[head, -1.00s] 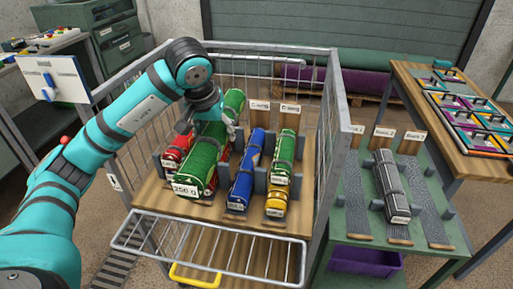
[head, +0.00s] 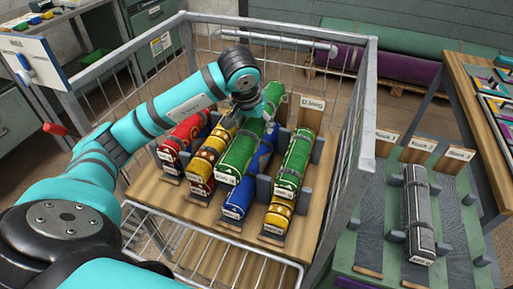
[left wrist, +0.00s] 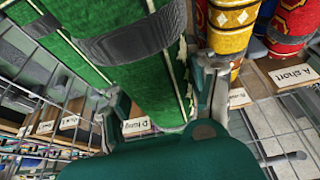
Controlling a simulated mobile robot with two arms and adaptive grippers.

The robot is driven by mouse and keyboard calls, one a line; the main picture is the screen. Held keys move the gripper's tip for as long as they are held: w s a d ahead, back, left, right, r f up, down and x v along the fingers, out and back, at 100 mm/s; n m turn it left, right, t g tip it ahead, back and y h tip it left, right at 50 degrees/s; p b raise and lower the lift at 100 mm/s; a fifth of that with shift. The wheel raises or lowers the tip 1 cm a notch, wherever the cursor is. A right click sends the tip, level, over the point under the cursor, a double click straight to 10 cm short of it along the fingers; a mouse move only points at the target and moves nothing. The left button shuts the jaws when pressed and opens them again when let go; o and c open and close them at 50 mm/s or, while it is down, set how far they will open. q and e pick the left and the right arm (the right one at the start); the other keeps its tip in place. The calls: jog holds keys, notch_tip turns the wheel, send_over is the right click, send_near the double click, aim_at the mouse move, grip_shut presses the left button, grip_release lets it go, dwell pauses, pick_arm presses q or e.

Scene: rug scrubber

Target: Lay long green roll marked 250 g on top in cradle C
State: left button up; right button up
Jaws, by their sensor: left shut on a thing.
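My left gripper (head: 250,108) is shut on the far part of a long green roll (head: 240,152) with dark bands. The held roll's front label is too small to read now. It hangs above the blue roll (head: 236,202), partly hiding it; I cannot tell whether they touch. In the left wrist view the held green roll (left wrist: 135,60) fills the upper left, beside the green fingers (left wrist: 165,105). A "D long" sign (head: 312,104) stands behind the right stack, a green roll (head: 294,162) above a yellow one (head: 279,212). Cradle C's sign is not readable.
Grey posts stand between the rows. A wire cage (head: 365,120) surrounds the wooden deck. A grey roll (head: 418,215) lies on the green side table.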

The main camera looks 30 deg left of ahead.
aim_at(248, 127)
pick_arm(q)
notch_tip(248, 127, down, 9)
jog(key=shift+w+f, duration=0.1)
dwell(0.3)
jog(key=shift+f, duration=0.1)
jog(key=o, duration=1.4)
jog(key=shift+r, duration=0.5)
jog(key=v, duration=1.1)
jog(key=shift+s+d+r, duration=0.1)
jog(key=shift+s, duration=0.25)
